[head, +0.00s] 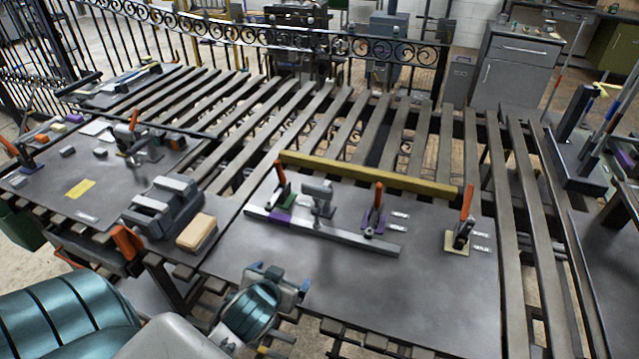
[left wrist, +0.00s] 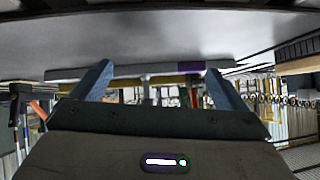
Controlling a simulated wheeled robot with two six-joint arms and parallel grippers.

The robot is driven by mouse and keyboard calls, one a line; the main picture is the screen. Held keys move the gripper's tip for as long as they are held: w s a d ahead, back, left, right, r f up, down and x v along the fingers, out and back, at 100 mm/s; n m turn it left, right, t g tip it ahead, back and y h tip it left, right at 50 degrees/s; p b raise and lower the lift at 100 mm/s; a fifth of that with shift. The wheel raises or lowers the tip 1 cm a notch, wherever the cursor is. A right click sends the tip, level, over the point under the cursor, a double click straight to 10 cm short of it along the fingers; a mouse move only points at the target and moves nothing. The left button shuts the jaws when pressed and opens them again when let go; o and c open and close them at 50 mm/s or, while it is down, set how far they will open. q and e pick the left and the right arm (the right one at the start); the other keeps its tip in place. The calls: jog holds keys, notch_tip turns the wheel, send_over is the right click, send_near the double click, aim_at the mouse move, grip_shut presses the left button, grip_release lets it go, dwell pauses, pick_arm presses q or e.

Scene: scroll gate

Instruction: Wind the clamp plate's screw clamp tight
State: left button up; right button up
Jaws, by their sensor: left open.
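The clamp plate (head: 345,290) is a dark grey sheet in the middle of the head view. A grey upright clamp (head: 317,190), which looks like the screw clamp, stands on it behind a long steel bar (head: 340,238). Its screw and handle are too small to read. My left gripper (head: 279,273) is open and empty near the plate's front left edge, in front of the bar and apart from the clamp. In the left wrist view its two blue fingers (left wrist: 160,85) are spread wide, with the bar (left wrist: 140,72) beyond them. My right gripper is out of view.
Toggle clamps with orange handles stand at the left (head: 280,182), middle (head: 376,205) and right (head: 461,220) of the plate. A yellow bar (head: 370,174) lies along its back. A grey vise (head: 165,205) and a tan block (head: 197,232) sit left. The plate's front is clear.

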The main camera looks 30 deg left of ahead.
pick_arm(q)
jog(key=w+a+r+t+y, duration=0.1)
jog(key=w+a+r+t, duration=0.1)
jog(key=w+r+t, duration=0.3)
jog(key=t, duration=0.3)
send_near(318, 185)
jog(key=w, duration=0.1)
jog(key=shift+h, duration=0.4)
jog(key=p+x, duration=0.1)
jog(key=x, duration=0.2)
jog(key=p+x, duration=0.2)
jog(key=x, duration=0.1)
jog(key=p+x, duration=0.1)
jog(key=x, duration=0.2)
jog(key=shift+a+r, duration=0.15)
jog(key=shift+a, duration=0.2)
jog(key=shift+w+a+p, duration=0.1)
jog(key=shift+w+p, duration=0.25)
jog(key=shift+w, duration=0.25)
